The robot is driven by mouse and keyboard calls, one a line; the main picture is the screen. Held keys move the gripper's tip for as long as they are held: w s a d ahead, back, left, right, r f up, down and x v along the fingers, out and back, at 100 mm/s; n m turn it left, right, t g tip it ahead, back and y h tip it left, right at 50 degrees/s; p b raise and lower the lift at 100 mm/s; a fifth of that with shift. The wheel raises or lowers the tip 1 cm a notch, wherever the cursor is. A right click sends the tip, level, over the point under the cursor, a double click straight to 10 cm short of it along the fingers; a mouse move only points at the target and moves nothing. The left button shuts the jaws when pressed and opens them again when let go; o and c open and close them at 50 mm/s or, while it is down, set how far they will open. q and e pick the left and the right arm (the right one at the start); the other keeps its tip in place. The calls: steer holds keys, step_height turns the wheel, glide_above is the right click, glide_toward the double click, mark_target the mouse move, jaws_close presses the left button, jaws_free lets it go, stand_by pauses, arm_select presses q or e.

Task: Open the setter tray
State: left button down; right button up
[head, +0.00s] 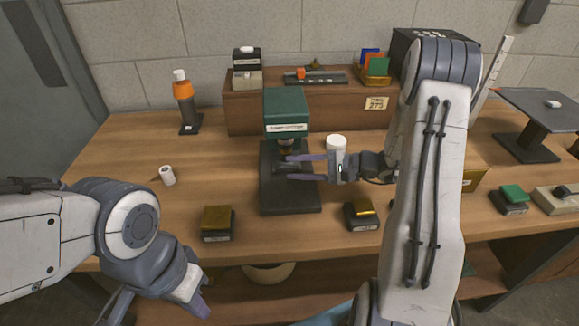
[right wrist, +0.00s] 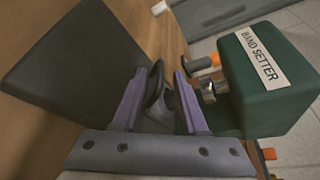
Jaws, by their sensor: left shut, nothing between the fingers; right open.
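The band setter, with a green labelled head (head: 287,112) over a dark base (head: 291,200), stands mid-table. In the right wrist view its green head (right wrist: 265,80) is at the right and its dark plate (right wrist: 70,75) at the left. My right gripper (head: 292,168) is open in the gap between head and base. In the right wrist view its fingers (right wrist: 160,88) are apart, with a dark round piece (right wrist: 155,86) showing between them; contact cannot be told. I cannot clearly pick out the tray. My left gripper (head: 200,306) is shut and empty, low at the front left.
A white cup (head: 336,143) stands just behind my right gripper. A wooden riser (head: 245,115) is behind. The left tabletop is mostly clear.

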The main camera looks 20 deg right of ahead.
steer(key=shift+x, duration=1.2)
jaws_close()
steer(key=shift+r, duration=0.15)
stand_by(0.4)
